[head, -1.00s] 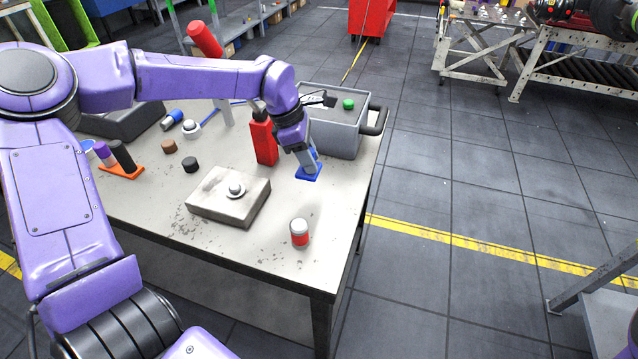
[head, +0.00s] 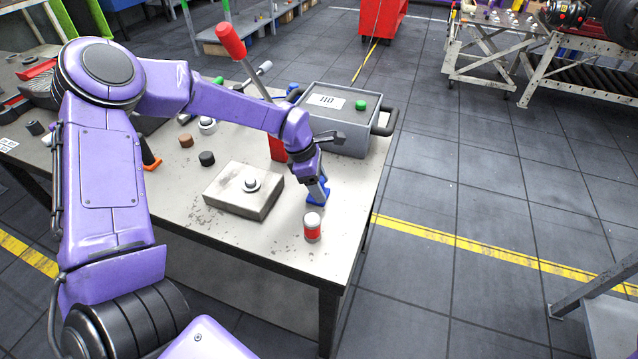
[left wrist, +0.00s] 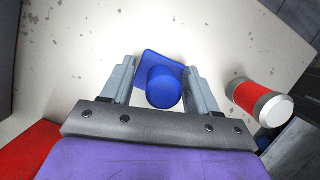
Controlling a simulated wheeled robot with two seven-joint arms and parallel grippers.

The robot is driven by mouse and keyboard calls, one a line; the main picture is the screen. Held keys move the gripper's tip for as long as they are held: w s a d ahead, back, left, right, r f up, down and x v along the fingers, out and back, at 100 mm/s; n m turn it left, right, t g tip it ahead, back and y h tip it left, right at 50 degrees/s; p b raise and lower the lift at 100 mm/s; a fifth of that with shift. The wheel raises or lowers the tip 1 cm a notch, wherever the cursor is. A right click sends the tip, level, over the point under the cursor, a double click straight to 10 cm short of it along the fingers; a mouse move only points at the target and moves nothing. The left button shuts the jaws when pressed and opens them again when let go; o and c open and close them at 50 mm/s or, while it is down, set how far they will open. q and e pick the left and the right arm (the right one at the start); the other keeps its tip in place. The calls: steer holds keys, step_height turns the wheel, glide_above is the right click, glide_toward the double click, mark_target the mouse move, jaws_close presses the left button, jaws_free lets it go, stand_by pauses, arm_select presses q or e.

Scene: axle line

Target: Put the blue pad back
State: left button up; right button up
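The blue pad (head: 318,197) has a square base and a round knob. It rests on the grey table, just behind a red and white can (head: 312,228). In the left wrist view the pad (left wrist: 165,88) has its knob between the two fingers of my left gripper (left wrist: 160,75). The fingers are apart, with a thin gap on the left of the knob; the right finger is close to or touching it. In the head view my left gripper (head: 316,180) points down over the pad and partly hides it. My right gripper is not in view.
A pale block with a round knob (head: 240,196) lies left of the pad. A grey box with a green button (head: 345,135) stands behind. A red item (head: 277,149) is partly hidden by my left arm. The table's right edge is close.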

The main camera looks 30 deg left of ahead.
arm_select(q)
steer(key=shift+r, duration=0.25)
steer(key=shift+a+r, duration=0.1)
steer(key=shift+r, duration=0.2)
steer(key=b+v, duration=0.1)
steer(key=v, duration=1)
steer(key=shift+s+a+r, duration=0.1)
steer(key=shift+a, duration=0.05)
